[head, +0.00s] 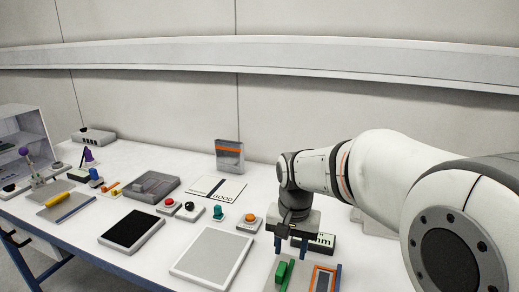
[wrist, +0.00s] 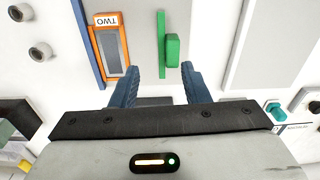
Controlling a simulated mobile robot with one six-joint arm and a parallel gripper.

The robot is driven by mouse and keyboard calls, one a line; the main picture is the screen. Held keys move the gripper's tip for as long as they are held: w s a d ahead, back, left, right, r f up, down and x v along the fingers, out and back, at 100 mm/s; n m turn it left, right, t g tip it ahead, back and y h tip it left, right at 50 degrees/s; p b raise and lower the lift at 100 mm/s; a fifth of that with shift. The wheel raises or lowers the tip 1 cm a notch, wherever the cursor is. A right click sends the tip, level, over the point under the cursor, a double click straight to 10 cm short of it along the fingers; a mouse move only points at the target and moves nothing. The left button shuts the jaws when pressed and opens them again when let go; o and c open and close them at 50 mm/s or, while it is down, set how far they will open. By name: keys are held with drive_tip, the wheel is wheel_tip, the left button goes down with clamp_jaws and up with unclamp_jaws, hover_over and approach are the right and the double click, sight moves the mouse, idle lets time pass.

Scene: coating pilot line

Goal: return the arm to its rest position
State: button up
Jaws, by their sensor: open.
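My arm reaches in from the right in the head view, bent down over the front right of the table (head: 139,203). My gripper (head: 290,246) points down above a grey plate that carries a green block (head: 283,274) and an orange-framed piece (head: 325,277). In the wrist view my gripper (wrist: 160,82) has its two blue fingers apart with nothing held between them. The green block (wrist: 172,50) and the orange frame (wrist: 109,50), with a "TWO" label, lie beyond the fingertips.
A light grey panel (head: 212,258) lies left of my gripper, with a black-topped panel (head: 131,230) farther left. Buttons, including a red one (head: 169,203) and an orange one (head: 249,222), stand behind. A grey holder with an orange stripe (head: 229,155) stands near the wall.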

drive_tip(key=s+d+n+t, duration=0.2)
drive_tip(key=s+d, duration=0.5)
drive_tip(key=s, duration=0.8)
drive_tip(key=shift+n+p, duration=0.4)
drive_tip(key=shift+n, duration=0.4)
drive_tip(key=shift+c, duration=0.5)
